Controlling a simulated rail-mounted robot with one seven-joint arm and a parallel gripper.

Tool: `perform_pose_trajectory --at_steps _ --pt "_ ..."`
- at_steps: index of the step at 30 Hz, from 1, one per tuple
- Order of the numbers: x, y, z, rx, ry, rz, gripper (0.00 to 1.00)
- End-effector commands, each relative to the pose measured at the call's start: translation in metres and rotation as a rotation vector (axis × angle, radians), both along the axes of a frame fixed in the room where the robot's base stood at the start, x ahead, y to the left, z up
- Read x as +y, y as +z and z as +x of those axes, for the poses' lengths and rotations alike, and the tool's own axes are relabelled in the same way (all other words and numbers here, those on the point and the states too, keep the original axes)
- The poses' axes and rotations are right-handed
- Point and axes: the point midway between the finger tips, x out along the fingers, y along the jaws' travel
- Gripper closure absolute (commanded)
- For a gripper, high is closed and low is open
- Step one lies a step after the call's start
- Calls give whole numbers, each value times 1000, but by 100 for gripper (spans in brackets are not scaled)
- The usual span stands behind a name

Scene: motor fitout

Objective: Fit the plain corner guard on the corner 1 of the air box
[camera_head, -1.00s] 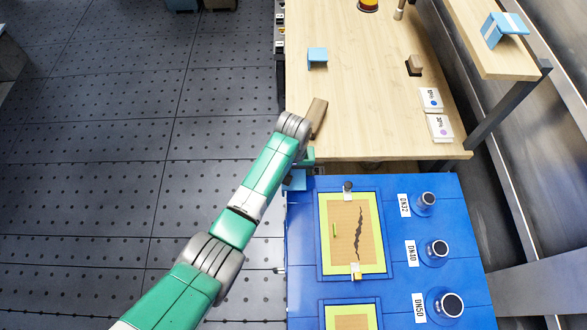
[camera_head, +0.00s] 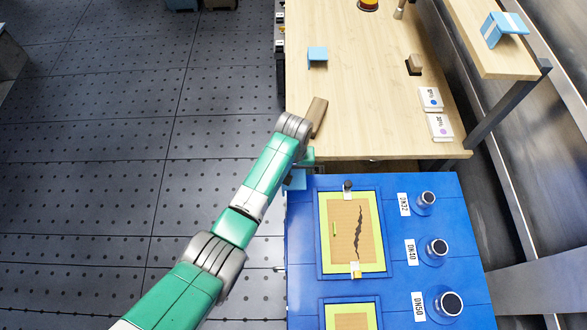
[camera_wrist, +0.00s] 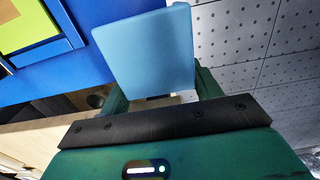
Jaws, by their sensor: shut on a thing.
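My gripper (camera_head: 305,163) is at the far left corner of the blue box (camera_head: 390,292), which I take for the air box. In the wrist view my gripper (camera_wrist: 163,94) is shut on a plain blue corner guard (camera_wrist: 147,50). Only a bit of this guard (camera_head: 295,181) shows in the head view, beside the box's left edge and partly behind my arm. In the wrist view the guard is close to the blue box (camera_wrist: 88,14). I cannot tell whether they touch. No corner number is readable.
Another blue guard (camera_head: 317,55) stands on the wooden table (camera_head: 360,110); a white-striped one (camera_head: 503,28) is on the shelf. A brown block (camera_head: 318,117) lies near my wrist. The box top carries framed panels and round ports (camera_head: 437,249). Open floor lies left.

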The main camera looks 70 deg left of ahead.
Motion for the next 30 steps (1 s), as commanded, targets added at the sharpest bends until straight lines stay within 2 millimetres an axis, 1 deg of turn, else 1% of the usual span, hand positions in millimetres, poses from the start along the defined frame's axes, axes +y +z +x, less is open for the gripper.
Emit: perform_pose_trajectory --at_steps 10,24,30 --pt "0 -1 0 0 0 0 62" --pt "0 -9 0 -1 1 0 62" --pt "0 -9 0 -1 1 0 62"
